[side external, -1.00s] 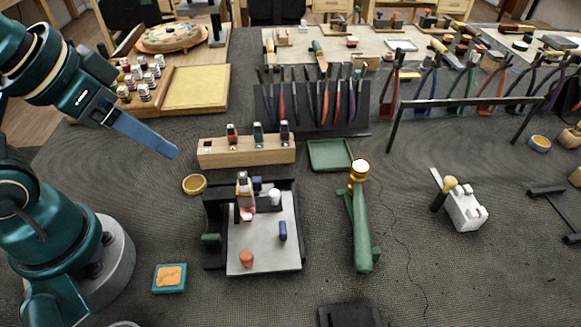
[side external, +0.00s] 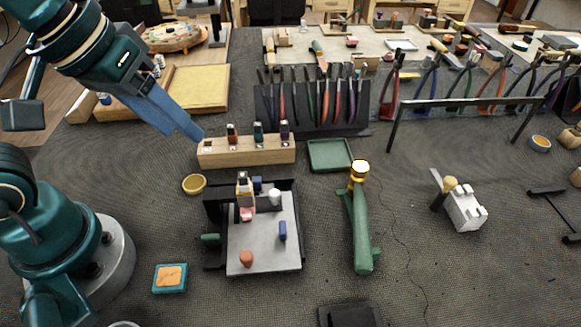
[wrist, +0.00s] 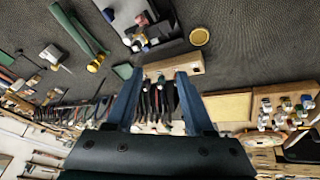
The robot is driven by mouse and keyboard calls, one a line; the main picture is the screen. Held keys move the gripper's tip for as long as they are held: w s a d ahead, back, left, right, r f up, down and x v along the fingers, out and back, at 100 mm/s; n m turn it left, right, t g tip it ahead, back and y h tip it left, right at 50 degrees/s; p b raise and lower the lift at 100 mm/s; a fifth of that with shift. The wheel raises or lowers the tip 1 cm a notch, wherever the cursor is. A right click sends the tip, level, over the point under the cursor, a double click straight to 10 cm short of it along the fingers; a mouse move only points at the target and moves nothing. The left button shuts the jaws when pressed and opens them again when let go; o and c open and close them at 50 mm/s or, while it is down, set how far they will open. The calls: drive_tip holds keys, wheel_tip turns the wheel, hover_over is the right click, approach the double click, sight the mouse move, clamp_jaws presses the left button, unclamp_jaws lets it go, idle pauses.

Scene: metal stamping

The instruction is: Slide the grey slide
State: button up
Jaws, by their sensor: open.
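The grey plate (side external: 262,252), the likeliest grey slide, lies flat in a black-framed fixture (side external: 213,226) at the centre of the side view. Small orange (side external: 246,259), blue (side external: 282,230) and white (side external: 275,197) pieces stand on it or at its edge. A green knob (side external: 210,239) sits at the fixture's left side. My gripper (side external: 190,132) is open and empty, up and to the left of the fixture, near the wooden stamp holder. The wrist view shows its two blue fingers apart (wrist: 160,76), with part of the fixture (wrist: 160,45) beyond them.
The wooden holder (side external: 247,152) carries several small stamps behind the fixture. A green hammer-like tool (side external: 361,235) lies to its right. A yellow dish (side external: 194,184) and a teal-edged pad (side external: 170,278) are on its left. A green tray (side external: 329,155) and a tool rack stand behind.

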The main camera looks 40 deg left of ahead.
drive_tip(key=w+d+f+g, duration=0.1)
drive_tip(key=d+f+g, duration=0.25)
drive_tip(key=d, duration=0.45)
drive_tip(key=m+g, duration=0.1)
drive_tip(key=m, duration=0.2)
hover_over(246, 255)
drive_tip(key=shift+y, duration=0.3)
wheel_tip(246, 255, down, 5)
drive_tip(key=shift+w, duration=0.1)
drive_tip(key=shift+f, duration=2.55)
clamp_jaws()
